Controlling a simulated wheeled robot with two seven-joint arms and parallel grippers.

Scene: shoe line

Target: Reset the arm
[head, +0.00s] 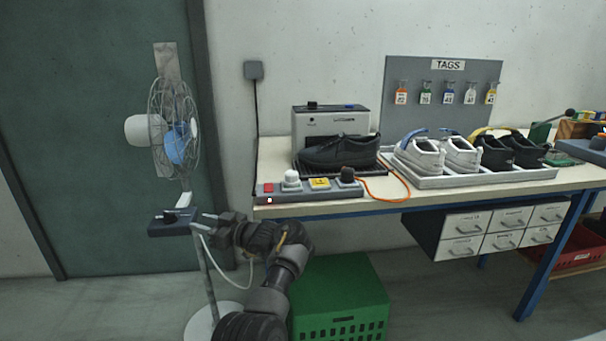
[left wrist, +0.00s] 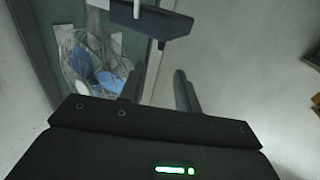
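My left arm comes up from the bottom in the head view, and its gripper (head: 208,223) is beside the fan's control box (head: 172,222), left of the bench's front edge. In the left wrist view the two fingers of the left gripper (left wrist: 160,88) stand apart with nothing between them. The control box (left wrist: 148,22) shows ahead of the fingers there. Whether a finger touches the box I cannot tell. My right gripper is in neither view.
A standing fan (head: 176,135) is behind the control box. A green crate (head: 340,290) stands on the floor right of my arm. The workbench (head: 440,190) carries a black shoe (head: 338,152), a switch strip (head: 310,192) and a shoe tray (head: 465,181). Floor at the left is clear.

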